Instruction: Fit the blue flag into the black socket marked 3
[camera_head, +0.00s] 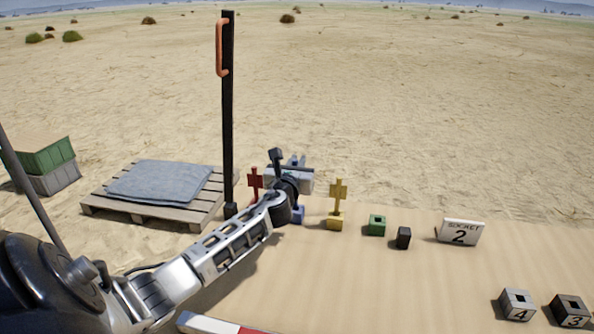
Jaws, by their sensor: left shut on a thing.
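My left gripper (291,172) reaches over the far part of the sandy table. It is shut on the blue flag (293,160), of which only a small bluish part shows behind the fingers. A blue base (298,215) stands just below, partly hidden by my wrist; I cannot tell whether the flag touches it. The black socket marked 3 (570,310) is at the lower right corner, far from the gripper, its square hole facing up. My right gripper is not in view.
A red flag (255,182) stands left of the gripper, a yellow flag (338,192) right of it. The table's middle is clear.

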